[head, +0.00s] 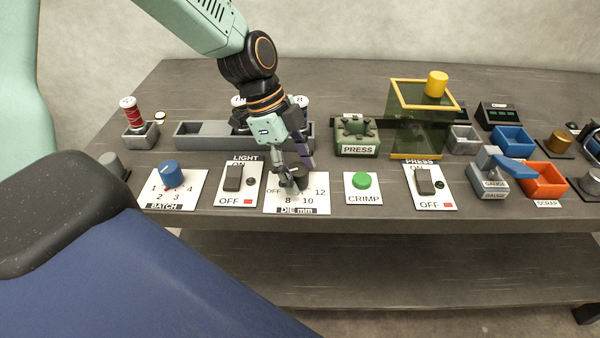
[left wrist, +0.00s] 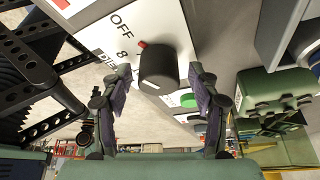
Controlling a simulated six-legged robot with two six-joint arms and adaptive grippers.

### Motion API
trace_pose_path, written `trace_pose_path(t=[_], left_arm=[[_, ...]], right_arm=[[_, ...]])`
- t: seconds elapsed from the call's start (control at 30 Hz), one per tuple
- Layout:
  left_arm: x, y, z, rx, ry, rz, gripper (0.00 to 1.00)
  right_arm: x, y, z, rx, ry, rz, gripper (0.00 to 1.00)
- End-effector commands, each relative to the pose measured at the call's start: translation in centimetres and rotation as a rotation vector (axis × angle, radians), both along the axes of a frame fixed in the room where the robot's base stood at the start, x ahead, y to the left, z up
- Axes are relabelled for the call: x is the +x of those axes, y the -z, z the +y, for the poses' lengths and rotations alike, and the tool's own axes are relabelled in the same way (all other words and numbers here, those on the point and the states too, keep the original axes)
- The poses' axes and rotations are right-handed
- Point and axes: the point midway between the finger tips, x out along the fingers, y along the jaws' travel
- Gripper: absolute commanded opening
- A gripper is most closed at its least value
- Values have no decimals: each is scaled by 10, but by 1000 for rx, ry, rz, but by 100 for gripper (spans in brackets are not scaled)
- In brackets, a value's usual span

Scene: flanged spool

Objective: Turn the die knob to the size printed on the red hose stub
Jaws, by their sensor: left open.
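The dark die knob (left wrist: 158,68) stands on a white plate (head: 283,209) marked OFF, 8, 10, 12 and "DIE mm". A red mark shows at the knob's base in the left wrist view; I cannot tell the exact setting. My left gripper (head: 297,176) is open over the knob, and in the left wrist view its fingers (left wrist: 161,92) stand on either side of it with gaps. In the head view the gripper partly hides the knob and plate. The red hose stub (head: 131,113) stands upright in a grey block at the left; its print is too small to read.
The blue batch knob (head: 171,173) and light switch (head: 233,178) are left of the die plate. The green crimp button (head: 362,181) and press switch (head: 424,182) are right of it. A grey tray (head: 190,142) and green press block (head: 357,136) stand behind.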

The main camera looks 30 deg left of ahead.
Motion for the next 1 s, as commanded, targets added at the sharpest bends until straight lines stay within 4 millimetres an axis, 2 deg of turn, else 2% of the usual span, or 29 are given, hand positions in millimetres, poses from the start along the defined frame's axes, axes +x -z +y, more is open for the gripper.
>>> trace_pose_path(t=[0.3, 0.9, 1.0], left_arm=[[3, 2, -1, 1, 1, -1, 61], [3, 2, -1, 0, 0, 0, 10], [3, 2, -1, 0, -1, 0, 6]], right_arm=[[0, 1, 0, 0, 0, 0, 40], [0, 1, 0, 0, 0, 0, 40], [0, 1, 0, 0, 0, 0, 40]])
